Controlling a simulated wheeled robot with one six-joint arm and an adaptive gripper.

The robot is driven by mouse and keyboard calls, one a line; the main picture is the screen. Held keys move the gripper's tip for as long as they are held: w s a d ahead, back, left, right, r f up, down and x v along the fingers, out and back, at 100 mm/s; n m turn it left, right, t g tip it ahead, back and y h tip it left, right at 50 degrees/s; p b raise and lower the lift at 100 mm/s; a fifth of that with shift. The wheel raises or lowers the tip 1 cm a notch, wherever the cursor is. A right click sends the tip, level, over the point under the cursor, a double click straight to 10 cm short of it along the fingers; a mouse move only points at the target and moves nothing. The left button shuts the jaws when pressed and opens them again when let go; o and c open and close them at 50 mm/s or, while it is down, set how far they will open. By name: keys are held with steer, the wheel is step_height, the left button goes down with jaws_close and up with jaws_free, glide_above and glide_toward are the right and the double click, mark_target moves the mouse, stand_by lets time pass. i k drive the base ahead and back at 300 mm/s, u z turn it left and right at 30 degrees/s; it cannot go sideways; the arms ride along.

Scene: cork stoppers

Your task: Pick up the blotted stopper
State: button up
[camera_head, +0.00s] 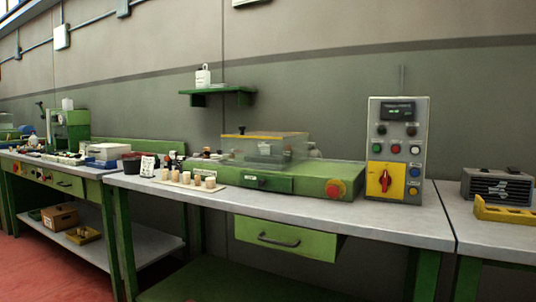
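Several small tan cork stoppers (186,178) stand upright in a row on a thin pale board (206,189), near the front edge of the middle workbench (290,203). They are small in the picture. I cannot tell which of them is the blotted one, as no blot shows clearly. My gripper is not in view.
A green machine (255,180) with a clear cover stands behind and right of the stoppers. A control box (397,150) stands farther right. A small sign (149,166) stands left of the stoppers. The bench front right of the board is clear. A drawer (285,239) hangs below.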

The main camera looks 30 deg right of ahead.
mark_target(206, 150)
steer(key=u, duration=0.5)
steer(key=i, duration=0.8)
steer(key=u, duration=0.7)
steer(key=i, duration=0.95)
steer(key=z, duration=0.3)
